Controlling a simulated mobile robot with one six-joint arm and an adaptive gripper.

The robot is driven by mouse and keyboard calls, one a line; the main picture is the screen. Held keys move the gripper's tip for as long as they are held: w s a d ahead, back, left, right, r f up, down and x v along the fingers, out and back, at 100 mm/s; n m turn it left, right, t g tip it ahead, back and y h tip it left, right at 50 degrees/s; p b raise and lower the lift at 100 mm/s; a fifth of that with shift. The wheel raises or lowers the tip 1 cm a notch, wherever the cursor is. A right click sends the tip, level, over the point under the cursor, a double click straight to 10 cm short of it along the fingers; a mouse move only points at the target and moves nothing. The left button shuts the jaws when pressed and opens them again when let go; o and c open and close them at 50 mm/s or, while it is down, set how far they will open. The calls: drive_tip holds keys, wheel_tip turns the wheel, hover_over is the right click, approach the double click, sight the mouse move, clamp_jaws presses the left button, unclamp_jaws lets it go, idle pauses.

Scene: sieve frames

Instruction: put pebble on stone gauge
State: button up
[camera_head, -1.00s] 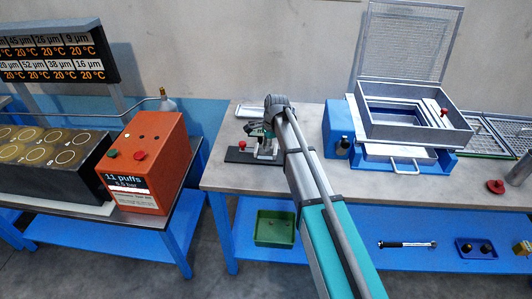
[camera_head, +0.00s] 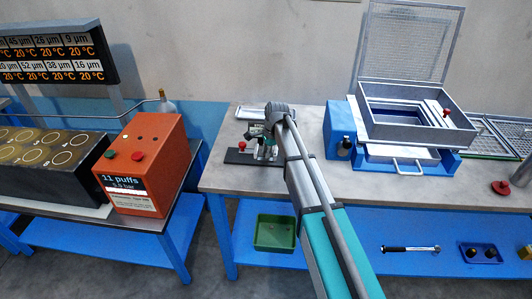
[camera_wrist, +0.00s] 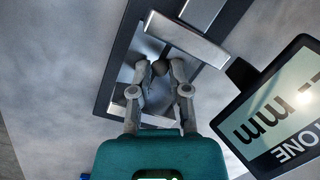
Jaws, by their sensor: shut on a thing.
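The stone gauge has a dark base plate (camera_head: 238,157) with a red knob at its left, on the left part of the grey table. In the wrist view its metal blocks (camera_wrist: 185,40) and a tilted display (camera_wrist: 282,112) with "mm" and "ONE" lettering show. My gripper (camera_wrist: 159,69) is shut on the pebble (camera_wrist: 158,67), a small dark grey lump between the fingertips, just over the gauge's plate beside a metal block. I cannot tell whether the pebble touches the plate. In the head view my arm hides most of the gauge and the pebble.
A sieve box (camera_head: 415,128) with a raised mesh lid stands on the right of the table (camera_head: 300,175). A small tray (camera_head: 250,113) lies behind the gauge. An orange box (camera_head: 150,165) stands on the left bench. A green bin (camera_head: 275,233) sits on the shelf below.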

drive_tip(key=shift+s+f, duration=0.1)
drive_tip(key=shift+f, duration=0.05)
drive_tip(key=shift+s+d+f+b, duration=0.1)
drive_tip(key=shift+s+f+b, duration=0.1)
drive_tip(key=shift+b, duration=0.15)
clamp_jaws()
drive_tip(key=shift+c, duration=0.5)
unclamp_jaws()
drive_tip(key=shift+r, duration=0.1)
drive_tip(key=o, duration=0.6)
drive_tip(key=shift+o, duration=1)
drive_tip(key=shift+w+f, duration=0.25)
drive_tip(key=shift+w+r+p, duration=0.1)
drive_tip(key=shift+r+p, duration=0.15)
drive_tip(key=shift+p, duration=0.1)
